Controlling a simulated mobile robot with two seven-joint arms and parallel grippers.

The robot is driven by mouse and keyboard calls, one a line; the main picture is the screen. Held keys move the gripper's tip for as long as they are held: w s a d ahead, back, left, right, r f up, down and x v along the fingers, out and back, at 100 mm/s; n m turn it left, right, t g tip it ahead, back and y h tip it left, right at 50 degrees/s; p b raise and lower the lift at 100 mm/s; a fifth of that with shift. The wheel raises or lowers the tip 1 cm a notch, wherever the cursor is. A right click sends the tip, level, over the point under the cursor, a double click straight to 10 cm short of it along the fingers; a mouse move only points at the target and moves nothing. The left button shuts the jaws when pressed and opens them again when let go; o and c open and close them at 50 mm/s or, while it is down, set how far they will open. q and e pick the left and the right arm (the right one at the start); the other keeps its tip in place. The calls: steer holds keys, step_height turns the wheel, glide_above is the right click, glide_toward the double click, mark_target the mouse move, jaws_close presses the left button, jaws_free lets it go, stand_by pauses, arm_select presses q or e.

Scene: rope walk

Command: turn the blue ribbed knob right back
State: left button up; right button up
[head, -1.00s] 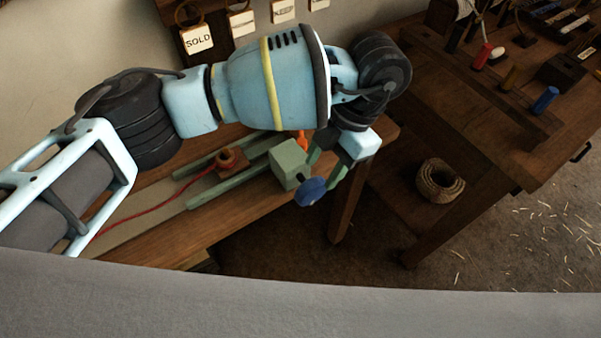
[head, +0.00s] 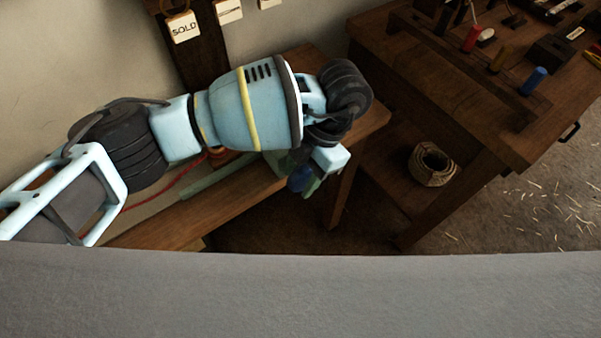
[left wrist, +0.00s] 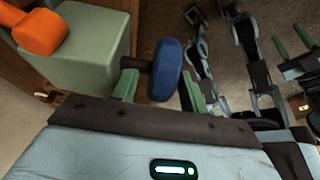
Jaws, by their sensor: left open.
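The blue knob (head: 299,179) is at the end of the bench, partly hidden by my left gripper (head: 312,183) in the head view. In the left wrist view the knob (left wrist: 165,70) sits on a dark shaft beside a pale green block (left wrist: 85,50). An orange part (left wrist: 40,32) rests on top of that block. The green fingers of my left gripper (left wrist: 160,88) are apart, one on each side of the knob. I cannot tell whether either touches it.
The wooden bench (head: 200,220) carries a green rail (head: 215,178) and a red cord (head: 165,187). A darker workbench (head: 440,75) with tools stands to the right, a rope coil (head: 433,165) on its lower shelf. Floor between them looks clear.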

arm_select(q)
steer(key=shift+a+f, duration=0.1)
steer(key=shift+f, duration=0.15)
arm_select(e)
steer(key=shift+w, duration=0.15)
arm_select(q)
jaws_close()
arm_select(e)
steer(key=shift+w+r, duration=0.1)
steer(key=shift+r, duration=0.05)
